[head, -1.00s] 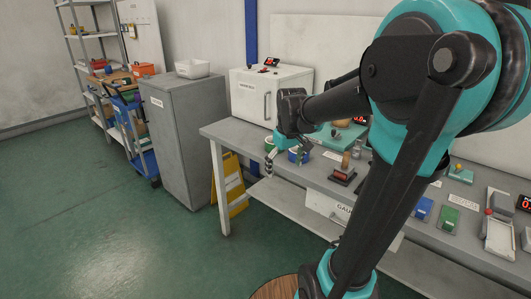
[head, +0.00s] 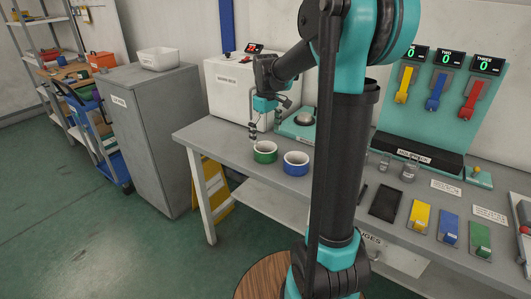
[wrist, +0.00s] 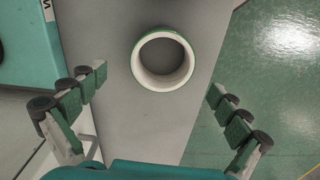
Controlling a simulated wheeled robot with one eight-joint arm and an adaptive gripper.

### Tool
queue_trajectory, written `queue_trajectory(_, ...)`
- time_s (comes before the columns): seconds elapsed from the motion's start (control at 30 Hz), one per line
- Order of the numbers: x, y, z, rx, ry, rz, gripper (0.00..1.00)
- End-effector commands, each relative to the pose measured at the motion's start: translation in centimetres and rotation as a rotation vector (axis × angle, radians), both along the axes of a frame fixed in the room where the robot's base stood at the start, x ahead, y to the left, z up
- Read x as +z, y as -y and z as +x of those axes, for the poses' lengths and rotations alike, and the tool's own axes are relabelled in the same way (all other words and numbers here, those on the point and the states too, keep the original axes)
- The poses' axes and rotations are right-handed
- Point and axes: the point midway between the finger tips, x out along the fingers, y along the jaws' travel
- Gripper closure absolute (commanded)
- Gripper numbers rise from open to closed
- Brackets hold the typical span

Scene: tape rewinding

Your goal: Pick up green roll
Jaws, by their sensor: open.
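The green roll (head: 265,157) is a short ring with a green outside and a white inside, lying flat on the grey workbench (head: 210,135) near its left end. It also shows in the wrist view (wrist: 165,84), above the middle, with its open centre facing the camera. My gripper (head: 265,126) is open and empty, just above and behind the green roll in the head view. In the wrist view its fingers (wrist: 158,82) are spread wide on either side of the roll, apart from it. A blue roll (head: 296,169) lies close to its right.
A white cabinet box (head: 228,92) stands behind the rolls, with a teal device (head: 290,130) beside it. My arm hides the bench middle. Colored blocks and a dark tray (head: 386,203) lie to the right. The bench's left edge is near the green roll.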

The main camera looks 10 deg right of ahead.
Motion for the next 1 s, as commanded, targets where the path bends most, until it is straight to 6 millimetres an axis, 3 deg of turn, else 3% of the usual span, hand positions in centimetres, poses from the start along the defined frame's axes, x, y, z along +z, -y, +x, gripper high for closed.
queue_trajectory(0.27, -2.1, 0.0, 0.0, 0.0, 0.0, 0.0, 0.0)
queue_trajectory(0.6, -6.4, -0.2, -0.1, -0.001, 0.0, 0.0, 0.0)
queue_trajectory(0.9, -6.9, -0.2, -0.1, -0.001, 0.0, 0.0, 0.0)
queue_trajectory(1.0, -6.9, -0.2, -0.1, -0.001, 0.0, 0.0, 0.1)
